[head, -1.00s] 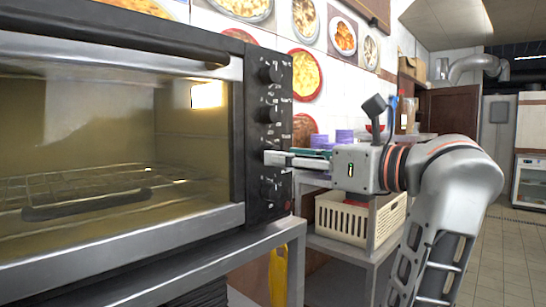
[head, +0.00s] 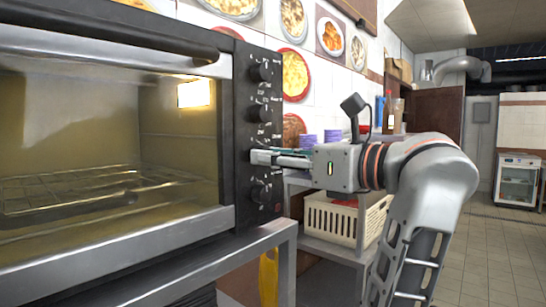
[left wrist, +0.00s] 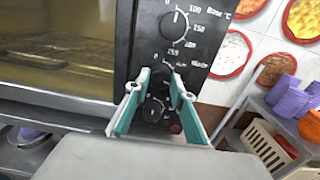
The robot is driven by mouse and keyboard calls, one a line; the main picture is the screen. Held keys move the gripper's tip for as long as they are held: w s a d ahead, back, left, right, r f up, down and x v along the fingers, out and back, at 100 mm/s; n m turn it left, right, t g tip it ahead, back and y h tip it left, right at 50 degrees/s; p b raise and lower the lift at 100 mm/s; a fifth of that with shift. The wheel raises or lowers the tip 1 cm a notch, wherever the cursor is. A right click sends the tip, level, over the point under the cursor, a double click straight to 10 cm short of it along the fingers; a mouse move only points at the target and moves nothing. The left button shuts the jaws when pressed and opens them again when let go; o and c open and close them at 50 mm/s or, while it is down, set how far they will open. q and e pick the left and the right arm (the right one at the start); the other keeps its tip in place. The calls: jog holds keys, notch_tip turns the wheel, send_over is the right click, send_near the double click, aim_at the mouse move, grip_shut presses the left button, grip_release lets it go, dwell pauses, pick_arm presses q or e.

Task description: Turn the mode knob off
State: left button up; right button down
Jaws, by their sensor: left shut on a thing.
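The oven's black control panel (head: 263,140) carries a column of knobs on the right of the glass door. My left gripper (head: 258,157) reaches in from the right to the third knob down, which its fingers hide in the head view. In the left wrist view, its green-lined fingers (left wrist: 160,77) are shut on that dark knob, the mode knob (left wrist: 160,74). The temperature knob (left wrist: 174,23) shows above it with its printed scale, and the lowest knob (left wrist: 153,109) shows between the fingers nearer the camera. My right gripper is not in view.
The oven (head: 110,245) stands on a grey metal table. A cream basket (head: 335,217) and purple stacked items (head: 332,137) sit on a shelf unit to the right, behind my arm. Food pictures cover the wall. Tiled floor (head: 490,255) is clear at the right.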

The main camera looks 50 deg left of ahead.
pick_arm(q)
jog(key=shift+w+r+n+b, duration=0.1)
jog(key=shift+n+b, duration=0.55)
jog(key=shift+n, duration=4.3)
jog(key=shift+r+n+b, duration=0.1)
jog(key=shift+n+b, duration=0.5)
jog(key=shift+n, duration=4.35)
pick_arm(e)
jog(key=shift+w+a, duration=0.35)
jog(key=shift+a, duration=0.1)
pick_arm(q)
jog(key=o, duration=1.1)
jog(key=shift+a, duration=0.1)
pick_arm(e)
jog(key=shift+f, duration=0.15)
